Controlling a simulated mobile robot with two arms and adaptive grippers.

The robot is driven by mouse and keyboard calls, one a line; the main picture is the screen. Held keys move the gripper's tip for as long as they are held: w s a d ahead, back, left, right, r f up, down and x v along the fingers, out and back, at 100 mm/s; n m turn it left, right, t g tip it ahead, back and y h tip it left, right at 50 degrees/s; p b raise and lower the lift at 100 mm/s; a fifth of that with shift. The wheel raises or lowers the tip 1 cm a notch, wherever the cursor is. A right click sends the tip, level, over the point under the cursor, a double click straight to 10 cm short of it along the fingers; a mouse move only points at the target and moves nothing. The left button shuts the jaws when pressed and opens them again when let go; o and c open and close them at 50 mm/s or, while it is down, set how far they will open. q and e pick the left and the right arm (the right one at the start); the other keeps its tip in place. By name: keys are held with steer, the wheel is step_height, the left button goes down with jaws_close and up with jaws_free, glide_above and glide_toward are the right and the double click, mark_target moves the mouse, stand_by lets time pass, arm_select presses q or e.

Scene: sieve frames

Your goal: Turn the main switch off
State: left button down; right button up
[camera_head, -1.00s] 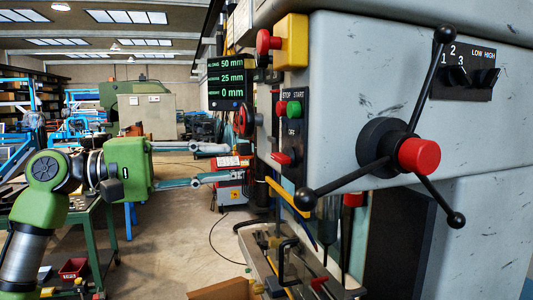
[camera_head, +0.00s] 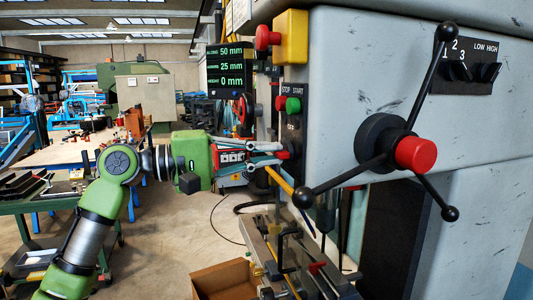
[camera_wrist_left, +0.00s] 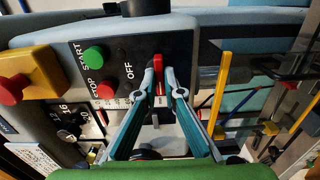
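The main switch is a red lever on the black control panel, below the OFF label. In the left wrist view the red lever (camera_wrist_left: 159,66) shows between my left fingertips, its lower part partly covered by them. In the head view the fingertips mostly hide it. My left gripper (camera_head: 281,151) reaches in from the left to the black panel (camera_head: 292,122); it also shows in the left wrist view (camera_wrist_left: 160,82). Its fingers converge and appear shut on the lever from both sides. My right gripper is in neither view.
Close by are the red STOP button (camera_head: 281,103), green START button (camera_head: 293,104) and yellow emergency-stop box (camera_head: 291,37). A three-armed feed handle with a red hub (camera_head: 416,155) juts out at right. A cardboard box (camera_head: 222,280) stands below.

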arm_select(q)
steer(key=shift+f+m, duration=0.1)
steer(key=shift+m, duration=0.3)
steer(key=m+b, duration=0.1)
steer(key=m, duration=0.2)
steer(key=shift+m, duration=0.3)
steer(key=shift+f+m+b, duration=0.1)
steer(key=shift+m+b, duration=2.25)
steer(key=shift+m, duration=4.45)
steer(key=shift+d, duration=0.1)
steer(key=c, duration=2.2)
jaws_free()
steer(key=shift+o, duration=0.2)
